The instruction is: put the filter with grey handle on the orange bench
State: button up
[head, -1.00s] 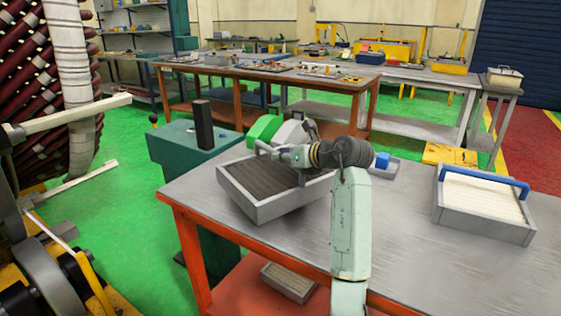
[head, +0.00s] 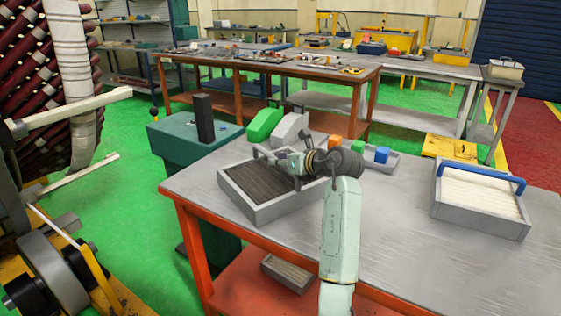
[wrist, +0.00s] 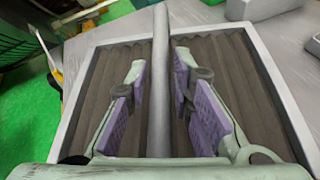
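The filter with grey handle (head: 268,211), a grey tray-like frame with brown-grey pleats, lies flat on the left part of the near bench (head: 405,235), which has a grey top and an orange frame. In the wrist view the filter (wrist: 100,70) fills most of the picture, its round grey handle (wrist: 161,80) running between my fingers. My gripper (wrist: 160,95) is open around the handle, with a gap on each side. In the head view my gripper (head: 288,163) is over the filter; my arm hides part of the bench.
A second filter (head: 480,195), white with a blue handle, stands at the bench's right. Green (head: 264,124) and grey (head: 291,130) blocks and a small tray with a blue block (head: 382,155) sit behind. Another filter (head: 287,272) is on the lower shelf. The bench middle is clear.

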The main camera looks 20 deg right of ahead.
jog(key=shift+o, duration=1.1)
jog(key=shift+r, duration=0.2)
jog(key=b+v, duration=0.4)
jog(key=v, duration=0.8)
